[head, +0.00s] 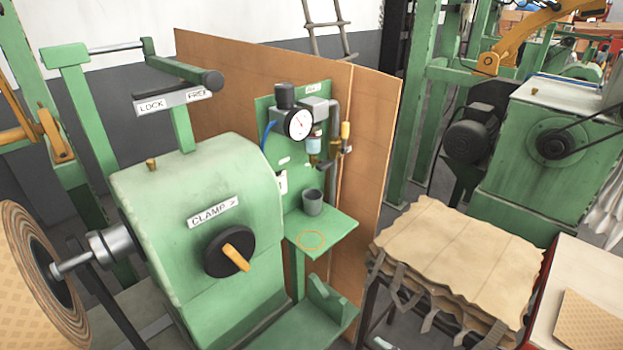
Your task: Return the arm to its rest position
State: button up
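Neither my arm nor my gripper shows in the head view, so its pose and whether it holds anything are hidden from me. The green machine (150,190) with the label "CLAMP >" (213,211) fills the left and middle. A black knob (222,262) with a yellow-orange handle sits on its front face. Above it, a lever with a black grip (212,80) stands by the "LOCK" and "FREE" label plate (172,101).
A pressure gauge (299,124) and pipes are mounted on a green panel before a brown board (370,150). A patterned coil disc (35,280) is at far left. Stacked tan sheets (455,250) lie on a stand at right. Another green machine (560,140) stands behind.

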jog(key=s+d+f+n+h, duration=0.2)
jog(key=s+f+n+h, duration=0.15)
jog(key=s, duration=0.55)
jog(key=s+d+f+n+h, duration=0.3)
jog(key=s+n+h, duration=0.15)
jog(key=s, duration=0.35)
jog(key=s+r+n+t, duration=0.1)
jog(key=s+r+n, duration=0.4)
jog(key=s+n, duration=0.2)
jog(key=s+d+r+n+t+h, duration=0.1)
jog(key=s+r+n, duration=0.4)
jog(key=s+n, duration=0.2)
jog(key=shift+s+d+r+n+t, duration=0.2)
jog(key=shift+d+n+t, duration=0.1)
jog(key=shift+n, duration=0.1)
